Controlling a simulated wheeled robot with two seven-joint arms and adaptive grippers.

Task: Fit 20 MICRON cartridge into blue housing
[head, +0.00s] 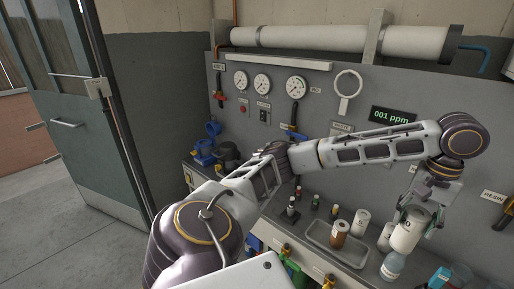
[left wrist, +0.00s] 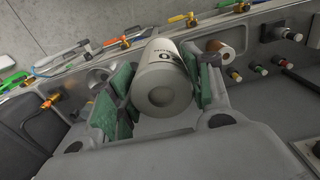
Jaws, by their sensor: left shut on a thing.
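My left gripper (head: 418,218) is at the right of the head view, shut on a white cylindrical cartridge (head: 405,236). In the left wrist view the cartridge (left wrist: 163,85) sits between the green finger pads, its round end with a central recess facing the camera. Its dark print shows only partly, with a large "0" legible. It is held above the right part of the bench; the gap below it is unclear. A blue housing (head: 204,153) stands at the far left of the bench, beside a dark housing (head: 228,155). My right gripper is not in view.
A grey tray (head: 318,240) has a brown cartridge (head: 340,235) and a white one (head: 360,222). Another pale cylinder (head: 385,238) and a clear bottle (head: 391,266) are close to the held cartridge. Small dark bottles (head: 290,207) stand mid-bench. A gauge panel rises behind.

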